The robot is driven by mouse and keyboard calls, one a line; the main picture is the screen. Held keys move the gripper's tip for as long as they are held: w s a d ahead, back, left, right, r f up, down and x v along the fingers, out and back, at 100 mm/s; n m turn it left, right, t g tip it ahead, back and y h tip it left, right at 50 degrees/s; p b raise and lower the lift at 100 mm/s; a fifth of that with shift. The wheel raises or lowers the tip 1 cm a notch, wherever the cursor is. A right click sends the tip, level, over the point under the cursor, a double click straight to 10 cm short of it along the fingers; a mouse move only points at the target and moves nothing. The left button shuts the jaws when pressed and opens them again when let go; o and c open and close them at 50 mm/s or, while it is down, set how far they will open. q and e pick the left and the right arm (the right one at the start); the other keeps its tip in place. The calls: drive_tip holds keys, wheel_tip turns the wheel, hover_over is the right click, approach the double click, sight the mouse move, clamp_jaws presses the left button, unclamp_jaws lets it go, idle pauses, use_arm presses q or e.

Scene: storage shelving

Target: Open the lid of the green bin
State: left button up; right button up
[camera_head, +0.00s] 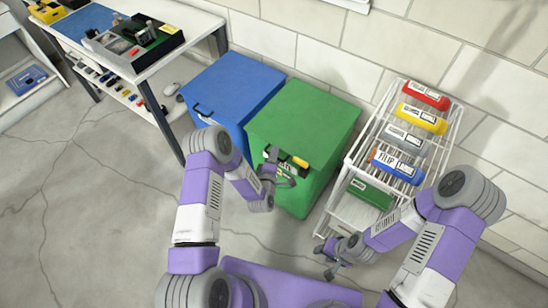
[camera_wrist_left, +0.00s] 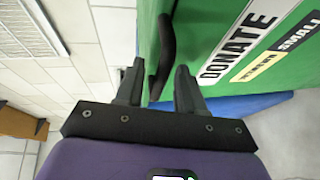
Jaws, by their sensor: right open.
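The green bin (camera_head: 318,178) stands between a blue bin and a white rack, and its flat green lid (camera_head: 305,115) is shut. In the left wrist view the bin's green front (camera_wrist_left: 225,30) carries a "DONATE" label and a black handle (camera_wrist_left: 166,40). My left gripper (camera_head: 290,172) is at the front of the green bin, near its upper edge. In the wrist view its two fingers (camera_wrist_left: 160,70) are apart, with the handle showing between them; I cannot tell whether they touch it. My right gripper (camera_head: 330,258) is open and empty, low in front of the rack.
The blue bin (camera_head: 232,85) stands directly left of the green one. The white wire rack (camera_head: 345,200) with several coloured bins is close on the right. A white workbench (camera_head: 185,40) with tools is at upper left. The grey floor (camera_head: 90,210) at left is clear.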

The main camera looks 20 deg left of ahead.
use_arm(q)
clamp_jaws()
drive_tip(key=shift+r, duration=0.1)
idle(0.3)
